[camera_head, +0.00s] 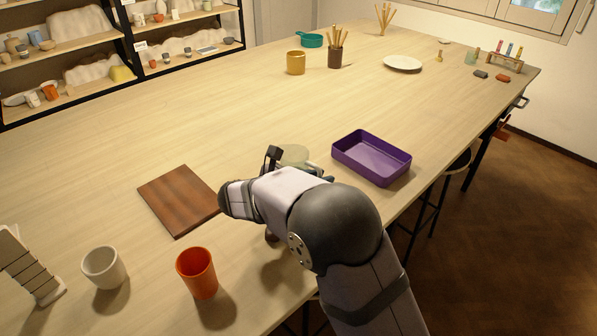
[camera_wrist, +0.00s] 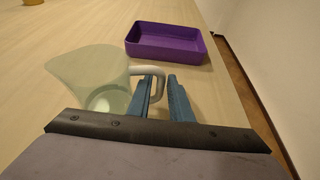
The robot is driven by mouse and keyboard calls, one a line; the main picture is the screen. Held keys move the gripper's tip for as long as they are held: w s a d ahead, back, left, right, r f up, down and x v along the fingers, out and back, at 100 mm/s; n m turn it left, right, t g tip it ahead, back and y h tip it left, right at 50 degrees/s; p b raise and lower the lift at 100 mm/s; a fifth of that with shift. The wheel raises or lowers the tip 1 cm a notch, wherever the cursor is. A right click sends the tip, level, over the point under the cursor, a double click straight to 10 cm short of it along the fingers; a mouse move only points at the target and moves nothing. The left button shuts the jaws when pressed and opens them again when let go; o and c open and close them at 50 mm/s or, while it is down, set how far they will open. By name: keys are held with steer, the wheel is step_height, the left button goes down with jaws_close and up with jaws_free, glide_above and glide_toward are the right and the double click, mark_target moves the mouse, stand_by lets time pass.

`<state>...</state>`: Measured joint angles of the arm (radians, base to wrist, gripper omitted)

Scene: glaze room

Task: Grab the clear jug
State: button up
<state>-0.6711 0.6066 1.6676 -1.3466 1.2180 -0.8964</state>
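The clear jug (camera_wrist: 92,78) stands upright on the table at the left of the wrist view, pale and see-through with a whitish handle (camera_wrist: 161,84) on its right. In the head view the jug (camera_head: 293,154) is mostly hidden behind my arm; its top shows. My gripper (camera_wrist: 160,82) has its two blue fingers apart, with the upright part of the handle between them. The left finger is on the jug's side of the handle. I cannot tell whether either finger touches it. In the head view my gripper (camera_head: 300,170) is largely hidden by my arm.
A purple tray (camera_head: 372,158) stands just right of the jug. A brown board (camera_head: 179,200) lies to the left. An orange cup (camera_head: 197,272) and a white cup (camera_head: 104,267) stand at the near left. The table beyond the jug is clear up to a yellow mug (camera_head: 296,63).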

jaws_close()
steer(key=shift+r, duration=0.3)
step_height(320, 180, up, 17)
steer(key=shift+r, duration=0.15)
stand_by(1.5)
steer(key=shift+r, duration=0.1)
